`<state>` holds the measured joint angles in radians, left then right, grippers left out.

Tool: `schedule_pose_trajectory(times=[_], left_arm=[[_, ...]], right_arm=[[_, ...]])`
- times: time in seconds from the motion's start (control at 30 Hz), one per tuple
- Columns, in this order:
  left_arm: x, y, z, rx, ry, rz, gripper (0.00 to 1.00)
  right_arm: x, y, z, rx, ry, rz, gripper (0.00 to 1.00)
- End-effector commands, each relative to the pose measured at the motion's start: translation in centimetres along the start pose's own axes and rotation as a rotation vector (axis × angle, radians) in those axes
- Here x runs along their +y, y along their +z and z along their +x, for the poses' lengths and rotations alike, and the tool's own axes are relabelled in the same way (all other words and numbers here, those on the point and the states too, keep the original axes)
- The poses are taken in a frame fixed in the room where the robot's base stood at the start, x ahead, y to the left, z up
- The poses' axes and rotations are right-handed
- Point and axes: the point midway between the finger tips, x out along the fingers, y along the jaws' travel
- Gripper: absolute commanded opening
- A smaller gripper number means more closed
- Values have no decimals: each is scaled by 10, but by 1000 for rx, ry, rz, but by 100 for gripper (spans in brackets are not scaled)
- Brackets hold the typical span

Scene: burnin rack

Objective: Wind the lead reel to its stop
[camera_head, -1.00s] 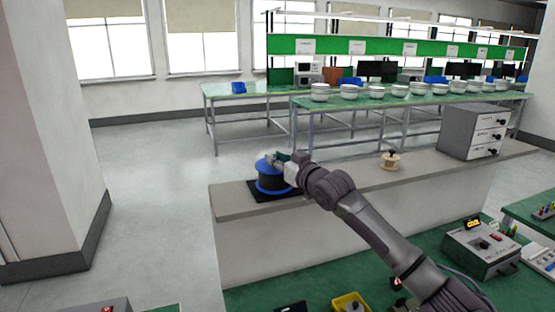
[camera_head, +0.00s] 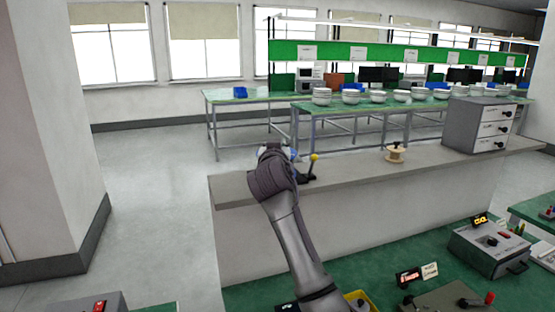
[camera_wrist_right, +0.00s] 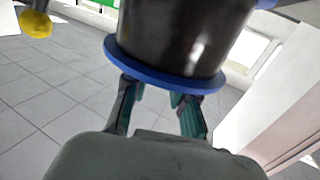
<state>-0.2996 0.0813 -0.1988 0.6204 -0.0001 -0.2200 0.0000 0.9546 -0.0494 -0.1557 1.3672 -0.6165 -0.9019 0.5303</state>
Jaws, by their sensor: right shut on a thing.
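The lead reel (camera_wrist_right: 180,40) has a dark drum and blue flanges and fills the top of the right wrist view. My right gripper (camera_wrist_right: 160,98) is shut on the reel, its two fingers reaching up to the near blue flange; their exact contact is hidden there. A yellow knob (camera_wrist_right: 36,24) on a dark arm stands apart, left of the fingers. In the head view the knob (camera_head: 314,157) shows just right of my right wrist, which covers nearly all of the reel. My left gripper is in neither view.
The grey counter (camera_head: 350,170) carries a pale wooden spool (camera_head: 395,153) and a grey drawer cabinet (camera_head: 478,125) to the right. Open floor lies left of the counter. A green bench (camera_head: 375,270) with instruments is in front.

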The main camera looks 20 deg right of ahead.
Motion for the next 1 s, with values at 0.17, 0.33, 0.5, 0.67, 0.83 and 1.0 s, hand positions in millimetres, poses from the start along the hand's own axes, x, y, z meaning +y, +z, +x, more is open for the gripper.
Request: schedule_pose_trajectory(times=[0.17, 0.33, 0.5, 0.67, 0.83, 1.0], left_arm=[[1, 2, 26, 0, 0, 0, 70], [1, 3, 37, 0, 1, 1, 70], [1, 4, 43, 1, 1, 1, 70], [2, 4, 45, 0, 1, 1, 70], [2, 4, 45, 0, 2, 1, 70], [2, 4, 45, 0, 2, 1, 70]], right_arm=[[-4, 5, 0, 0, 125, -1, 0], [-4, 3, 0, 1, 218, -4, 0], [-4, 1, 1, 2, 274, -4, 0], [-4, 0, 1, 3, 298, -4, 0], [-4, -1, 1, 3, 304, -4, 0], [-4, -1, 1, 4, 304, -4, 0]])
